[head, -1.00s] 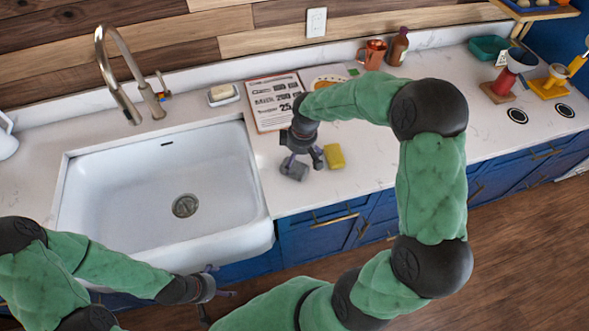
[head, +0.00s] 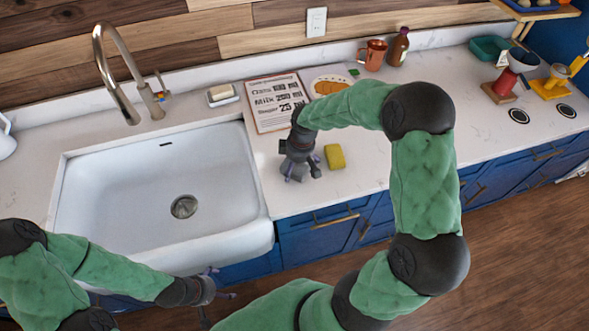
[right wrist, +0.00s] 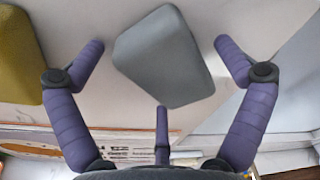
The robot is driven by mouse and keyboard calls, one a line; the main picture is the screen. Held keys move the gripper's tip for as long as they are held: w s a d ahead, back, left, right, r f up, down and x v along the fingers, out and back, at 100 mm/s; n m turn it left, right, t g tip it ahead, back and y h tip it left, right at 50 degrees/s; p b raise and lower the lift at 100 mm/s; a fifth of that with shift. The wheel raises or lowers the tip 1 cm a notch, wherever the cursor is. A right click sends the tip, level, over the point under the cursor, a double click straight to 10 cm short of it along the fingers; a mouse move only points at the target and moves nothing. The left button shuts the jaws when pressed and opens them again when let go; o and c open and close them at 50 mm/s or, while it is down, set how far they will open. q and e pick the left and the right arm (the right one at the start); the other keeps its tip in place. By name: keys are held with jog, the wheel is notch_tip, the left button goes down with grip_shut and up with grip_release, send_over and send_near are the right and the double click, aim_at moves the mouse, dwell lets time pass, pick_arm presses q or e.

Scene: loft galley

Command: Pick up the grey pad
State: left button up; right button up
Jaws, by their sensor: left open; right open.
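The grey pad (right wrist: 168,58) lies on the white counter and shows between the spread fingers of my right gripper (right wrist: 162,70) in the right wrist view. It is a rounded, wedge-like block, with clear space between it and the side fingers. In the head view my right gripper (head: 301,172) is over the counter just right of the sink and hides most or all of the pad. My right gripper is open and empty. My left gripper (head: 220,283) is open and empty in front of the sink, low at the left.
A yellow sponge (head: 334,156) lies just right of my right gripper and also shows in the right wrist view (right wrist: 20,60). The white sink (head: 150,190) is to the left. A printed recipe sheet (head: 277,103) lies behind the gripper. A mug (head: 372,55) and bottle (head: 398,46) stand farther back.

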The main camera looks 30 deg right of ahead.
aim_at(294, 175)
jog(key=c, duration=0.9)
jog(key=shift+c, duration=0.2)
jog(key=shift+r, duration=0.55)
notch_tip(294, 175, up, 3)
jog(key=shift+f+p, duration=0.2)
jog(key=shift+p, duration=0.3)
jog(key=s+a+r, duration=0.1)
jog(key=s+r, duration=0.1)
jog(key=r, duration=0.1)
jog(key=s+a+r+p, duration=0.1)
jog(key=r, duration=0.1)
jog(key=shift+a+r, duration=0.1)
jog(key=shift+a, duration=0.25)
jog(key=s+a+r+p, duration=0.1)
jog(key=s+a+r, duration=0.3)
jog(key=s+a, duration=0.2)
jog(key=shift+s+r, duration=0.3)
jog(key=shift+s, duration=0.6)
